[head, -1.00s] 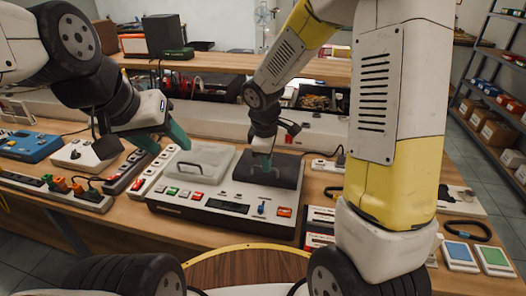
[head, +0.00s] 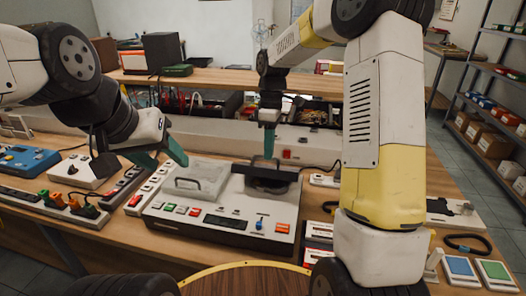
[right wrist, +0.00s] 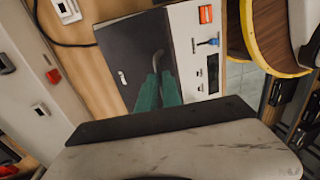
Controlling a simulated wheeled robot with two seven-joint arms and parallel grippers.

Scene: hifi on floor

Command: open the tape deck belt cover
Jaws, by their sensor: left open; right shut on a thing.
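The tape deck (head: 225,228) is a pale and dark box with coloured buttons on the workbench. The cover's dark face and curved handle (right wrist: 124,77) show in the right wrist view. My right gripper (head: 269,145) comes from above and is shut on that handle; its green fingertips (right wrist: 157,72) partly hide the grip. My left gripper (head: 162,158) is open and empty by the deck's left back corner.
A grey lid with a handle (head: 200,181) covers the deck's left half. Power strips (head: 148,190) stand close on its left, and switch boxes (head: 460,269) lie to the right. A long pale housing (head: 215,135) and a shelf stand behind.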

